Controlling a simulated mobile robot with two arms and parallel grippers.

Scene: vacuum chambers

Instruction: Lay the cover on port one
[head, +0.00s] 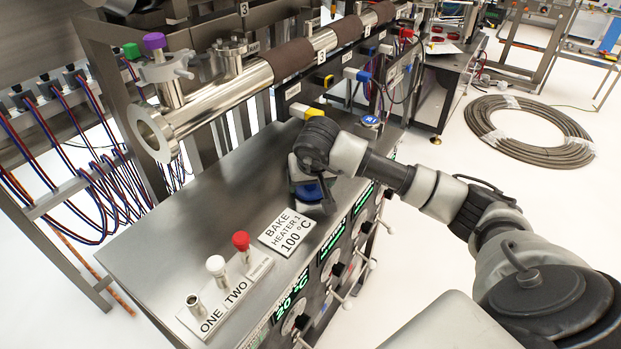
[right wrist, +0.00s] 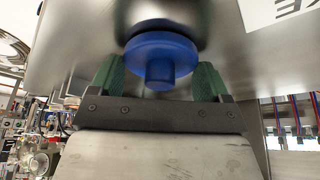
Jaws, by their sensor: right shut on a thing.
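Port one (head: 195,303) is an open metal tube standing upright on a white plate marked ONE, at the front left of the steel bench. My right gripper (head: 313,192) is over the bench, behind and to the right of port one, and well apart from it. It is shut on a blue round cover (right wrist: 160,55). In the right wrist view the cover has a wide disc and a narrower stem, between the green fingers (right wrist: 152,82). In the head view the arm hides much of the cover (head: 308,190). My left gripper is out of view.
A white-capped port (head: 216,266) and a red-capped port (head: 241,241) stand beside port one. A sign reading BAKE HEATER 1 100 °C (head: 287,232) lies between them and my gripper. A steel vacuum tube (head: 230,90) runs above the bench's back. The bench's left part is clear.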

